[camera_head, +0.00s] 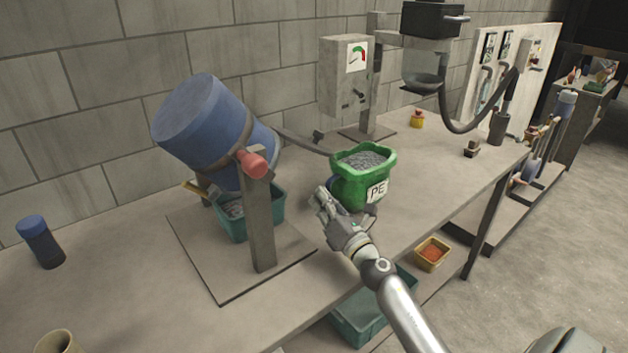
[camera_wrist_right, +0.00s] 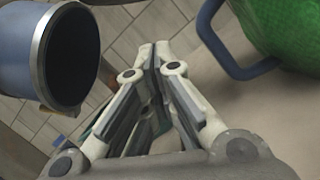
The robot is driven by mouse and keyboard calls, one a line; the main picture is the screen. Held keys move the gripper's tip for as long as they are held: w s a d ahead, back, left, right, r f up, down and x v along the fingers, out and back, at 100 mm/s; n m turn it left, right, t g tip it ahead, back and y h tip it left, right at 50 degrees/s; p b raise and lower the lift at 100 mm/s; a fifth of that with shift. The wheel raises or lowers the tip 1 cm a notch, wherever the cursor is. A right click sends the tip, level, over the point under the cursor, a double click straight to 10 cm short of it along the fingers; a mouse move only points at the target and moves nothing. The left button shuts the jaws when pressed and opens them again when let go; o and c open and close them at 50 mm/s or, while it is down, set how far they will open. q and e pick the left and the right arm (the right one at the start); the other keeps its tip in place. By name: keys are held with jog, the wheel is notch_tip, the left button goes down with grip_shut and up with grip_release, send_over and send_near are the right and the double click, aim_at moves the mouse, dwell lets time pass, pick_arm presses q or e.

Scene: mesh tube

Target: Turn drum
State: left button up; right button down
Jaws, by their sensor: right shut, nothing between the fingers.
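The blue drum (camera_head: 200,122) hangs tilted in a grey stand (camera_head: 260,228) on the workbench, with a red knob (camera_head: 252,163) at its pivot. In the right wrist view the drum (camera_wrist_right: 22,52) is at the left, its dark open mouth facing the camera. A teal bin (camera_head: 232,228) with grey contents sits under the drum. My right gripper (camera_head: 328,200) is shut and empty, to the right of the drum and stand, apart from them. It also shows in the right wrist view (camera_wrist_right: 155,50) with its fingers together. My left gripper is not in view.
A green PE bucket (camera_head: 352,190) full of grey pellets stands right beside my right gripper; its blue handle (camera_wrist_right: 235,68) shows in the wrist view. A dark blue-capped cylinder (camera_head: 40,245) stands at the left. A control box (camera_head: 345,75) stands behind. The front bench surface is mostly clear.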

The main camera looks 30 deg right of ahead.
aim_at(317, 147)
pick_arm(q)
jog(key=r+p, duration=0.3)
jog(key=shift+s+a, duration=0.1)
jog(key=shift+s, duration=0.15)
pick_arm(e)
jog(key=w+d+r, duration=0.2)
jog(key=w+r, duration=0.3)
jog(key=w, duration=0.4)
jog(key=shift+w+d+r, duration=0.15)
jog(key=shift+d+r, duration=0.1)
jog(key=shift+r, duration=0.05)
jog(key=shift+d+r+n+y, duration=0.1)
jog(key=shift+d+r+n, duration=0.3)
jog(key=shift+r, duration=0.35)
jog(key=shift+d+r+n+y, duration=0.1)
jog(key=shift+d+r+n, duration=0.15)
jog(key=shift+r+n, duration=0.35)
jog(key=shift+d+r+n+y, duration=0.1)
jog(key=shift+d+r+n, duration=0.2)
jog(key=shift+r, duration=0.55)
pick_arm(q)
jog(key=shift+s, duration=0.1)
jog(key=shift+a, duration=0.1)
